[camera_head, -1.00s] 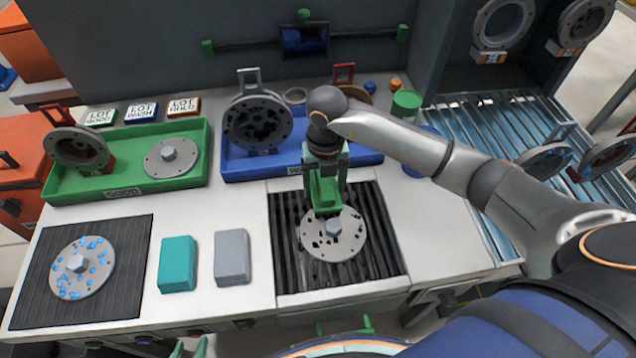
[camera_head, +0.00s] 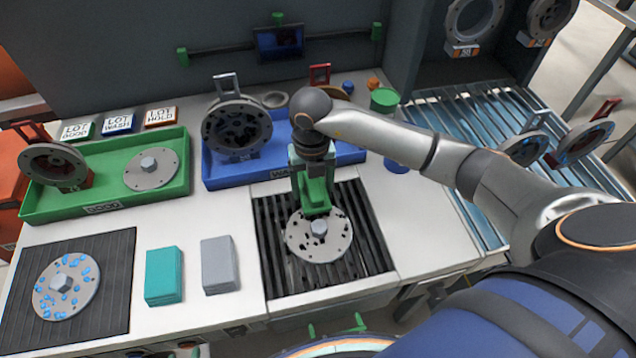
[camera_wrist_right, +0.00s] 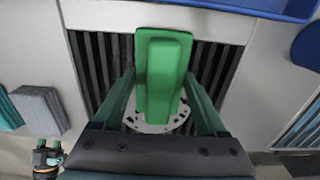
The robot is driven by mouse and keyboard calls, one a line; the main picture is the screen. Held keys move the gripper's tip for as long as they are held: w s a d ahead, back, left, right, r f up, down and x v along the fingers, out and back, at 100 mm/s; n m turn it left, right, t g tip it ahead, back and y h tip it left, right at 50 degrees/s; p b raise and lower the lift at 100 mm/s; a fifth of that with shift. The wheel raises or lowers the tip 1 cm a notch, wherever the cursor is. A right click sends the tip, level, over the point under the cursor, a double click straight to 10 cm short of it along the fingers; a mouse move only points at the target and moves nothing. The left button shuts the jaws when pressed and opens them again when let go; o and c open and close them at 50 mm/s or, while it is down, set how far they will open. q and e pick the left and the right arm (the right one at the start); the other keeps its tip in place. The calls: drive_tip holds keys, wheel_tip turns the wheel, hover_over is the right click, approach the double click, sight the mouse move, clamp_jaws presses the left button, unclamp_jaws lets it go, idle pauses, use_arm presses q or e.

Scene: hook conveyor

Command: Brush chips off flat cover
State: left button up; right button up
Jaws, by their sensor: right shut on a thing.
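The flat cover (camera_head: 300,250), a grey disc with a hex boss in its middle, lies on the dark slatted grate (camera_head: 282,283). Black chips are scattered on its face. My right gripper (camera_head: 313,185) is shut on a green brush (camera_head: 317,201), held over the cover's far edge. Whether the brush touches the cover I cannot tell. In the right wrist view the brush (camera_wrist_right: 162,80) sits between the fingers and hides most of the cover (camera_wrist_right: 150,127).
A teal block (camera_head: 164,276) and a grey block (camera_head: 219,264) stand left of the grate. A disc with blue spots (camera_head: 48,300) lies on a dark mat (camera_head: 110,255). The green tray (camera_head: 190,178) and blue tray (camera_head: 215,175) are behind. A roller conveyor (camera_head: 460,130) is at right.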

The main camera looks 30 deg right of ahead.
drive_tip(key=shift+w+a+r, duration=0.1)
drive_tip(key=shift+w+a, duration=0.1)
drive_tip(key=shift+a, duration=0.5)
drive_tip(key=shift+w+a, duration=0.2)
drive_tip(key=shift+a, duration=0.45)
drive_tip(key=shift+s+d, duration=0.2)
drive_tip(key=shift+d, duration=0.55)
drive_tip(key=shift+s+d, duration=0.25)
drive_tip(key=shift+d, duration=0.45)
drive_tip(key=shift+s+d, duration=0.2)
drive_tip(key=shift+d, duration=0.55)
wheel_tip(320, 180, up, 6)
drive_tip(key=p, duration=0.5)
drive_tip(key=shift+a, duration=0.15)
